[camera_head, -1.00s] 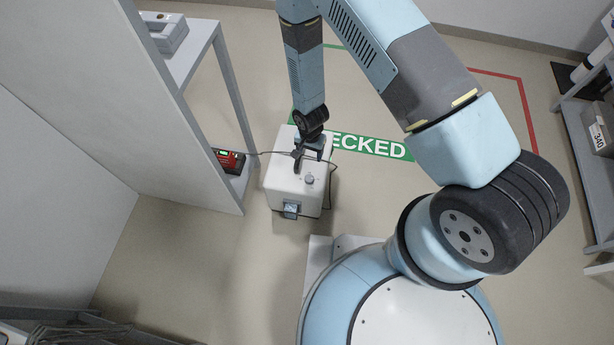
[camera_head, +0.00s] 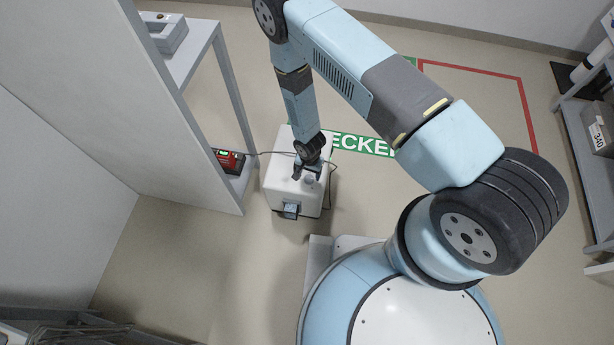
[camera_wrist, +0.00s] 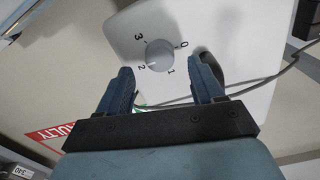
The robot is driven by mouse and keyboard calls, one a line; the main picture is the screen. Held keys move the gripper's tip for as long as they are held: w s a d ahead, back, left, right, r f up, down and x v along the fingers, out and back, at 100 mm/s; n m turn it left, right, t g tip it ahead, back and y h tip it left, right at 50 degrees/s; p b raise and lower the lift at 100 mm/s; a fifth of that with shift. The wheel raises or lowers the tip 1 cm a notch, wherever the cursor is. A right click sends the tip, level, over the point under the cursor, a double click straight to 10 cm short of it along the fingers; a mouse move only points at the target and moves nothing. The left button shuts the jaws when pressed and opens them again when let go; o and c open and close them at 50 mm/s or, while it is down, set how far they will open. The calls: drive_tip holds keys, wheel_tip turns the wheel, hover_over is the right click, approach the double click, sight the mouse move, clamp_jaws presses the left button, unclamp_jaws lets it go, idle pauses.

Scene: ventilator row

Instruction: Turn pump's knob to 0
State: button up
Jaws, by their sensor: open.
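The pump is a white box (camera_head: 279,187) standing on the floor, with a small grey-blue part on its front. The knob's pointer is too small to read surely. My gripper (camera_head: 306,174) is over the pump's top. In the wrist view my gripper (camera_wrist: 160,70) is open and empty, its two dark blue fingers on either side of the line to the knob. The knob shows beyond the fingertips, with no visible contact.
A thin cable (camera_wrist: 285,72) runs over or beside the pump. A red device (camera_head: 229,160) sits on the low shelf at left, below a grey table (camera_head: 190,55). A tall grey panel (camera_head: 150,90) stands close left. Floor in front of the pump is clear.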

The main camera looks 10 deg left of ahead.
sight(309, 178)
drive_tip(key=shift+f, duration=1.9)
drive_tip(key=shift+c, duration=0.4)
